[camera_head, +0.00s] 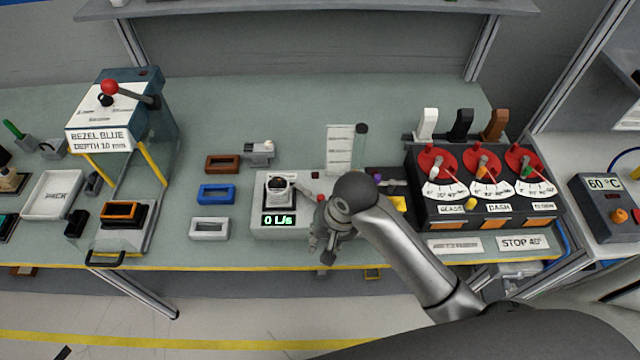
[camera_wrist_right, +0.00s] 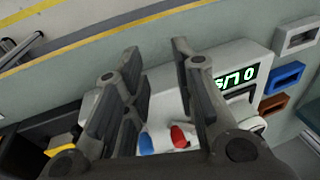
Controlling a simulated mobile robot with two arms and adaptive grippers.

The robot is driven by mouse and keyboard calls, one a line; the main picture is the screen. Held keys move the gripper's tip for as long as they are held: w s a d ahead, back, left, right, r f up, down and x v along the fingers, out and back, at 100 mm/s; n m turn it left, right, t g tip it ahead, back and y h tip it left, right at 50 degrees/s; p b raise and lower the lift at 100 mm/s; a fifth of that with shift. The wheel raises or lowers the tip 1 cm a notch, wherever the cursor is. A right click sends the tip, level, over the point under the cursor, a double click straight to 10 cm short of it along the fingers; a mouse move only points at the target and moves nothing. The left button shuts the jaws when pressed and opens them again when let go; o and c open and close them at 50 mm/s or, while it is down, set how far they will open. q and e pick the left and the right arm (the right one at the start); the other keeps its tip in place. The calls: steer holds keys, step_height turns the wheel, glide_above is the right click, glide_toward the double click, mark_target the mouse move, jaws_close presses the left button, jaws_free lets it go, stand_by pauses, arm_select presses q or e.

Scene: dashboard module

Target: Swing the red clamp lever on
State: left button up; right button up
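The leak-test fixture (camera_head: 262,231) is a white block with a green "0 L/s" display and a white round part on top. A small red-tipped lever (camera_head: 320,198) shows at its right side, partly hidden by my right gripper (camera_head: 328,238). In the right wrist view the red tip (camera_wrist_right: 178,136) lies beside a blue tip (camera_wrist_right: 146,143), low in the picture between the two fingers. My right gripper (camera_wrist_right: 153,85) is open and empty above the fixture's side. Whether a finger touches the lever cannot be told. My left gripper is not in view.
Brown, blue (camera_head: 216,194) and white bezels lie left of the fixture. A press (camera_head: 115,115) with a red-knobbed handle stands farther left. A dark panel (camera_head: 480,210) with three red dials stands at the right. My right arm covers part of the bench front.

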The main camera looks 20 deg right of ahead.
mark_target(321, 196)
steer(key=shift+w+d+r+m+g+h+p, duration=0.1)
steer(key=shift+w+d+r+m+g+h, duration=0.35)
steer(key=shift+w+r+m, duration=1.2)
steer(key=shift+w+d+r+m+g+h+p, duration=0.15)
steer(key=shift+w+d+r+m+h, duration=0.25)
steer(key=shift+w+r+m, duration=1.2)
steer(key=shift+w+d+r+m+g+h+p, duration=0.1)
steer(key=shift+w+d+r+m+g+h, duration=0.2)
steer(key=shift+w+d+r+m, duration=1.3)
steer(key=shift+w+a+f+n, duration=0.8)
steer(key=shift+a+n, duration=0.05)
steer(key=shift+a, duration=0.2)
steer(key=shift+d+f, duration=0.2)
steer(key=shift+f, duration=3.35)
steer(key=shift+s, duration=0.1)
jaws_close()
